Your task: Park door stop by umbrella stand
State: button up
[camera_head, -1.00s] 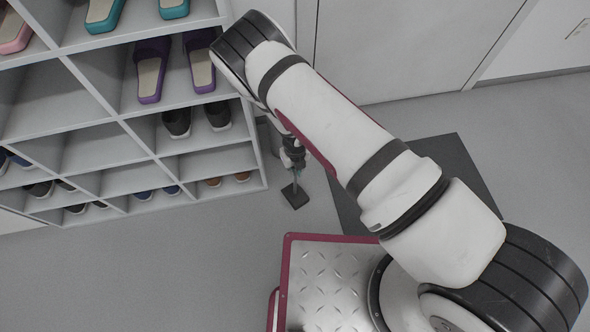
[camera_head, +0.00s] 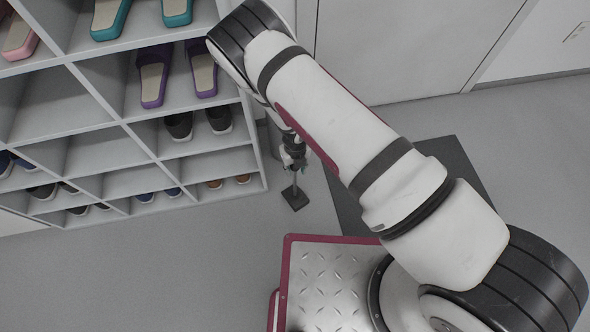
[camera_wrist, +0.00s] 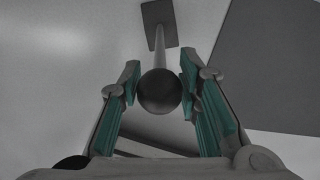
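The door stop has a flat dark square base (camera_head: 295,198), a thin upright rod and a dark round knob (camera_wrist: 159,91). It stands on the floor right of the shoe rack. My gripper (camera_head: 293,160) is above the base, around the top of the rod. In the wrist view, the green-padded fingers of my gripper (camera_wrist: 160,84) are spread on either side of the knob, with narrow gaps. The base (camera_wrist: 159,24) shows beyond the knob. A grey shape (camera_head: 271,137) between rack and arm is mostly hidden; I cannot tell whether it is the umbrella stand.
A grey shoe rack (camera_head: 162,148) with slippers and shoes stands close on the left. A dark mat (camera_head: 440,165) lies to the right, partly under my arm. A door (camera_head: 400,45) is behind. The floor in front of the rack is clear.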

notch_tip(320, 180, up, 9)
jog(key=p, duration=0.2)
jog(key=shift+f+p, duration=0.1)
jog(key=shift+p, duration=0.3)
